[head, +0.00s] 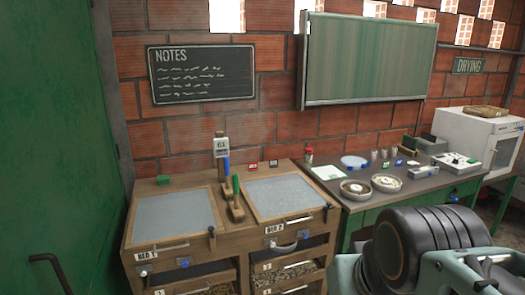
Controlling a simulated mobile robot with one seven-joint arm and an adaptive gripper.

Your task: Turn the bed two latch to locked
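The bed two unit, a wooden cabinet with a grey tray top (285,196), stands in the middle of the head view, with a BED 2 label (275,228) on its front. A curved light handle (283,246) is on that front, with small blue pieces near it. A small dark upright piece (325,212) sits at the front right corner. I cannot tell for sure which of these is the latch, or its locked or unlocked setting. My arm fills the lower right; my gripper is not in view.
The bed one unit (174,212) is left of bed two. A post with a sign (221,145) and blue and green handles stands between them. A dark table (405,184) with dishes is at right, a white box-shaped appliance (470,135) beyond it. A green door (45,150) is at left.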

